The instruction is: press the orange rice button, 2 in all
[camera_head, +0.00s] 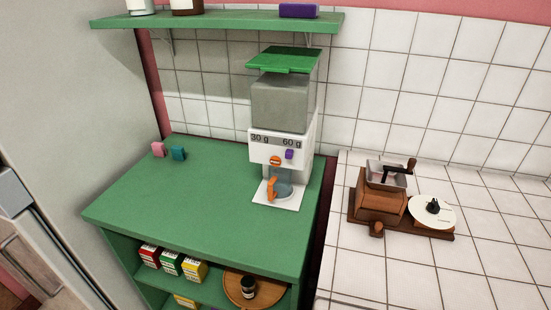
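A white rice dispenser (260,150) with a grey bin and a green lid stands upright on the green cabinet top, near its right edge. The labels "30 g" and "60 g" show on its front. The orange button (275,160) sits below the "30 g" label. Neither of my grippers is in view.
Pink and teal small objects (178,153) stand at the back left of the green top (190,205). A green shelf (230,21) hangs above. A wooden grinder (383,205) stands on the white tiled counter (400,270) at right. The green top's front is clear.

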